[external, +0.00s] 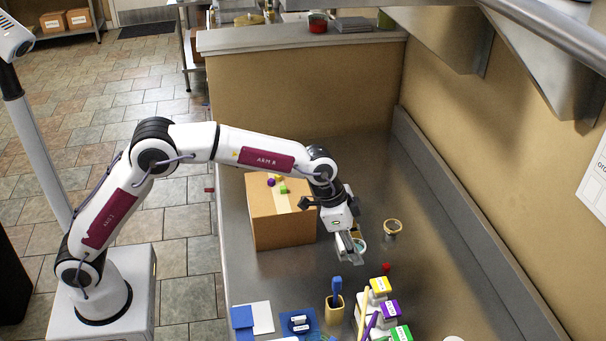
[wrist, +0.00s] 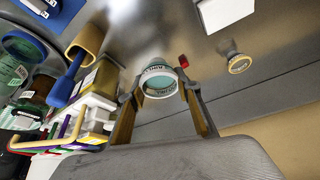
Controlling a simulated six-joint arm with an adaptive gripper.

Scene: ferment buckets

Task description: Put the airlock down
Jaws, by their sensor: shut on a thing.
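My gripper (external: 350,252) hangs over the steel counter, to the right of the cardboard box, pointing down. In the wrist view my gripper (wrist: 160,100) has its two fingers on either side of a round teal piece, seemingly the airlock (wrist: 160,81), with a pale lettered ring. The fingers are shut on it. In the external view the airlock (external: 361,244) shows only in part beside the fingers. I cannot tell whether its base touches the counter.
A cardboard box (external: 280,222) with small colored blocks on top stands left of my gripper. A small yellow-rimmed jar (external: 393,228) and a red piece (external: 386,267) are to the right. A tan cup (external: 335,302) and colored-label boxes (external: 379,286) stand at the front. The counter's back is clear.

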